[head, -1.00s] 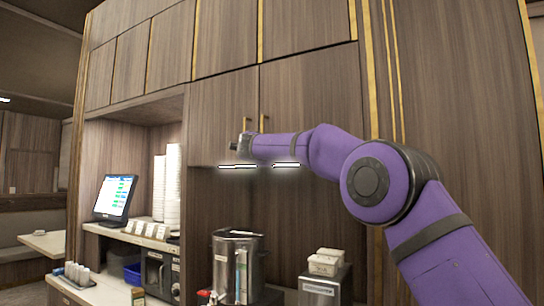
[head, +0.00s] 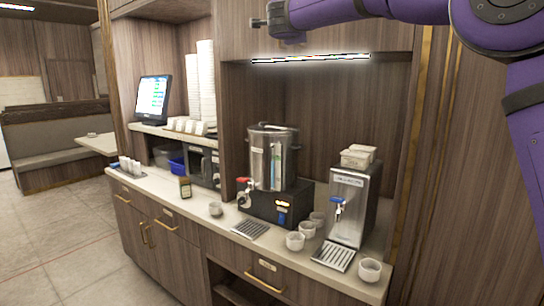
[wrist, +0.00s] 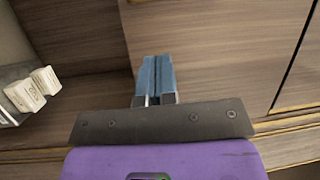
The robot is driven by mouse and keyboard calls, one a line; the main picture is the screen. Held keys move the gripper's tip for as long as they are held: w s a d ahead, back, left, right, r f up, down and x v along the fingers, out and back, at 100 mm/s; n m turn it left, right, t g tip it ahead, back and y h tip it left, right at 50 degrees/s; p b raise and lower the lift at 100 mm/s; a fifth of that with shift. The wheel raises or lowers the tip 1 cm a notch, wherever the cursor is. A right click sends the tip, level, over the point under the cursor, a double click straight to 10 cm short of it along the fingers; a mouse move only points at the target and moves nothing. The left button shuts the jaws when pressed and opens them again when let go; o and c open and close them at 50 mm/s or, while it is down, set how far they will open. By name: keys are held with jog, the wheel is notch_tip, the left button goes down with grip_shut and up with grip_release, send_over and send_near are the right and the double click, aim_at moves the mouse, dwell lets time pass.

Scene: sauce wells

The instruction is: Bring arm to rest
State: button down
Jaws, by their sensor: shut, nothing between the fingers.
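My purple arm (head: 345,12) reaches across the top of the head view, in front of the upper cabinets. My gripper (head: 258,22) is at its left end, well above the counter and seen small from the side. In the wrist view my gripper (wrist: 157,62) shows its two blue-grey fingers pressed together, with nothing between them. Wood cabinet panels lie behind the fingers.
Below is a counter (head: 185,205) with a steel urn (head: 268,158), a steel dispenser (head: 347,200), several small cups (head: 295,241), and a screen (head: 153,98) at the left. The upper cabinet (head: 330,35) is close behind my arm. Open floor (head: 60,240) lies at the left.

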jog(key=s+d+f+n+y, duration=0.1)
jog(key=s+d+n+y, duration=0.2)
jog(key=s+n+y, duration=0.35)
jog(key=s+d+n+y, duration=0.3)
jog(key=s+n, duration=0.4)
jog(key=s, duration=0.2)
jog(key=s+d+f+n+g+h, duration=0.1)
jog(key=s+d+f+g, duration=0.3)
jog(key=s+f, duration=0.6)
jog(key=s+d+f+n+g+h, duration=0.2)
jog(key=s+d+f+g, duration=0.3)
jog(key=s+f, duration=0.6)
jog(key=s+d+f+n+g+h, duration=0.1)
jog(key=s+d+f+n+g, duration=0.2)
jog(key=s+d+f, duration=0.4)
jog(key=s+f+g, duration=0.1)
jog(key=s+f, duration=0.3)
jog(key=s, duration=0.3)
jog(key=shift+s+d+f, duration=0.2)
jog(key=shift+s+d, duration=0.05)
jog(key=shift+s, duration=0.15)
